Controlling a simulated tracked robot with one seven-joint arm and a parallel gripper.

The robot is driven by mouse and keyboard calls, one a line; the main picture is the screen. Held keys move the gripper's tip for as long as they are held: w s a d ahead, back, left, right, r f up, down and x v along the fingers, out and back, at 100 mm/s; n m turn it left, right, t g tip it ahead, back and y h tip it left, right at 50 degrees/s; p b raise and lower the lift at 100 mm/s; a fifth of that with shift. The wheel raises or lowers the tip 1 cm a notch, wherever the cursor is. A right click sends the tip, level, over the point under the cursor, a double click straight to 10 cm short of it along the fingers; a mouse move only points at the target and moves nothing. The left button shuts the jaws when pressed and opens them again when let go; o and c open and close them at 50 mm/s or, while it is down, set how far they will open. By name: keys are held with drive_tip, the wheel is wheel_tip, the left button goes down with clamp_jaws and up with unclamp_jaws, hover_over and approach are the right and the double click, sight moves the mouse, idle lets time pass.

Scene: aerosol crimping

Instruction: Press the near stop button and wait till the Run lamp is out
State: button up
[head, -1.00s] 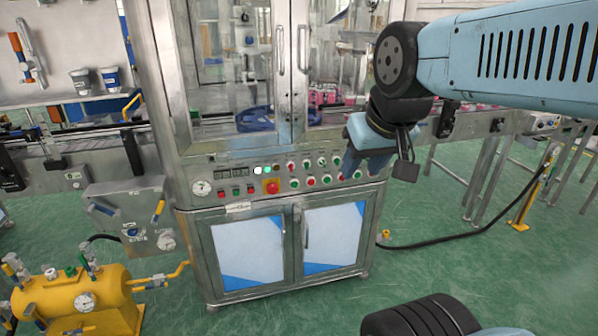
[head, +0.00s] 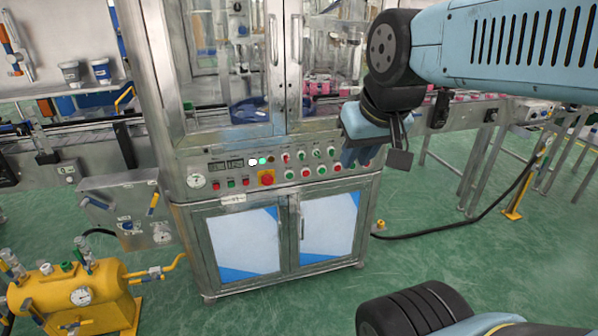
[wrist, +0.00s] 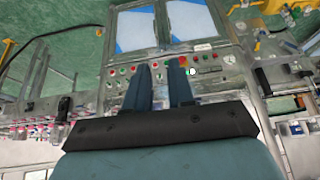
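The control panel (head: 226,171) spans the steel cabinet front, with rows of small red and green buttons. A large red mushroom button (head: 266,178) sits on a yellow plate; it also shows in the wrist view (wrist: 194,59). Above it a white lamp (head: 253,162) and a green lamp (head: 263,160) are lit, beside a dim reddish one. Labels are too small to read, so I cannot tell which is Run or the near stop. My gripper (head: 356,160) is before the panel's right end, hiding some buttons. In the wrist view its two blue fingers (wrist: 159,66) stand apart, empty; contact is unclear.
Glass doors (head: 292,70) with handles rise above the panel. A conveyor (head: 440,122) runs off right. A yellow tank (head: 75,300) stands at lower left. A black hose (head: 440,234) crosses the green floor, which is mostly clear before the cabinet.

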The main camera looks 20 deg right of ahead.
clamp_jaws()
idle(1.4)
